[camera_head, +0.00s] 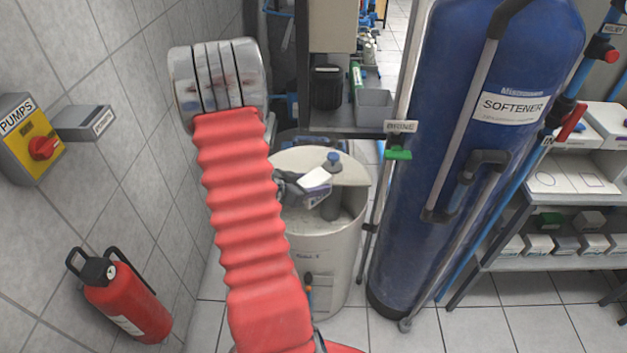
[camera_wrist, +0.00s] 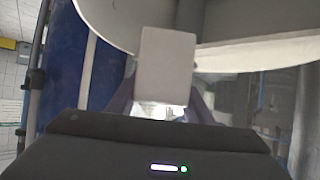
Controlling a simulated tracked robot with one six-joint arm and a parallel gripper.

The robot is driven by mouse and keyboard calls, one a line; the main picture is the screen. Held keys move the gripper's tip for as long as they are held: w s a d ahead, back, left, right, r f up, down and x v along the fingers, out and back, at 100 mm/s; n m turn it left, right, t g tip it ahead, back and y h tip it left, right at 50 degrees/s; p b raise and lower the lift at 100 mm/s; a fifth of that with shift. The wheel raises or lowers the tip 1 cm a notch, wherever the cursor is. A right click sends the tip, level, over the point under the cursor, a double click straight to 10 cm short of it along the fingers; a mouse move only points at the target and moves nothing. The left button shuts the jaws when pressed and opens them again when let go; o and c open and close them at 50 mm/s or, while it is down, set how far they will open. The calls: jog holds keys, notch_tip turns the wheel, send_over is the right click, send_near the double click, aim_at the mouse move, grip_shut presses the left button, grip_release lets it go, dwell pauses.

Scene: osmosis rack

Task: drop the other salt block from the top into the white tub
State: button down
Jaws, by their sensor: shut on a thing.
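The white tub (camera_head: 318,268) stands on the floor in the middle of the head view, left of the blue softener tank. A pale lid (camera_head: 345,172) covers the back part of its top, and the front part looks open. My gripper (camera_head: 316,189) is over the tub's top and shut on a white salt block (camera_head: 314,178). In the wrist view the block (camera_wrist: 166,62) is upright between the fingers of my gripper (camera_wrist: 162,100), with the tub's pale rim (camera_wrist: 108,22) behind it. The red-sleeved arm hides the tub's left side.
The blue softener tank (camera_head: 480,170) stands close on the right, with a green valve handle (camera_head: 398,154) beside the tub. A red fire extinguisher (camera_head: 126,300) and a yellow pump switch (camera_head: 32,140) are at the left wall. A shelf (camera_head: 548,262) with several boxes is at right.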

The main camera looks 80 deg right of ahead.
jog(key=shift+f, duration=1.95)
jog(key=c, duration=1.3)
grip_release()
jog(key=o, duration=0.5)
jog(key=shift+f, duration=0.15)
jog(key=shift+a, duration=0.1)
jog(key=v, duration=1.3)
jog(key=shift+w+a+r, duration=0.15)
jog(key=shift+w+r, duration=0.05)
jog(key=shift+w, duration=0.05)
